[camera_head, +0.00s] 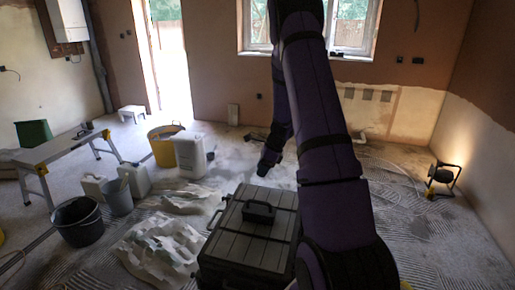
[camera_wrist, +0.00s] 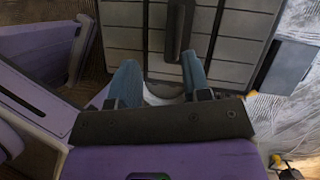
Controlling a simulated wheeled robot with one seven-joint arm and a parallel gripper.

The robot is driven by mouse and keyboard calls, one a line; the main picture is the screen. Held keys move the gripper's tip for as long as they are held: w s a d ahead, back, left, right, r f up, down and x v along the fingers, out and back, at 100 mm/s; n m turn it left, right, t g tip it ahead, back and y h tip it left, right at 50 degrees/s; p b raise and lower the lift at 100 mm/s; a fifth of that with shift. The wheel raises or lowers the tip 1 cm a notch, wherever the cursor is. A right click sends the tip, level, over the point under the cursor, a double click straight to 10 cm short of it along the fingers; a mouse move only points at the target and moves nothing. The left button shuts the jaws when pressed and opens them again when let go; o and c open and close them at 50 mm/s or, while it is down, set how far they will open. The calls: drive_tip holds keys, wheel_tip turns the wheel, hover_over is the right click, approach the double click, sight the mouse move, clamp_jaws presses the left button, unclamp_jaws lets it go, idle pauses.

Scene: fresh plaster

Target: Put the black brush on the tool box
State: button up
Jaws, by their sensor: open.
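The tool box (camera_head: 232,240) is a large dark grey case with a slatted lid, standing on the floor at the lower middle of the head view. Its lid (camera_wrist: 218,50) fills the top of the wrist view. A black raised piece (camera_head: 258,212) is on the lid, also seen as a dark bar in the wrist view (camera_wrist: 178,30); I cannot tell whether it is the brush or a handle. My gripper (camera_head: 265,168) is just beyond the box in the head view. Its two blue fingers (camera_wrist: 160,68) are apart with nothing held between them.
A work bench (camera_head: 55,150) at left has a small dark object (camera_head: 85,127) on it, too small to identify. Buckets (camera_head: 78,222), a yellow tub (camera_head: 163,150) and white canisters (camera_head: 190,155) stand left of the box. A lit lamp (camera_head: 443,177) stands right. Plastic sheeting (camera_head: 155,250) lies left.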

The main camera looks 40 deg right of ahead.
drive_tip(key=s+a+r+n+h, duration=0.1)
drive_tip(key=s+a+r+n, duration=0.2)
drive_tip(key=a+r+n, duration=0.7)
drive_tip(key=s+a+r+n, duration=0.3)
drive_tip(key=a+r, duration=0.6)
drive_tip(key=r, duration=0.5)
drive_tip(key=s+a+r+n+h, duration=0.1)
drive_tip(key=s+a+r+n, duration=0.1)
drive_tip(key=s, duration=0.5)
drive_tip(key=s+a+r+n+t+h, duration=0.1)
drive_tip(key=s+a+r+n, duration=0.2)
drive_tip(key=s+n, duration=0.4)
drive_tip(key=s+a+r+n+t+h, duration=0.1)
drive_tip(key=s+a+r+n, duration=0.2)
drive_tip(key=s+a+n, duration=0.2)
drive_tip(key=shift+s+r, duration=0.25)
drive_tip(key=shift+s, duration=0.65)
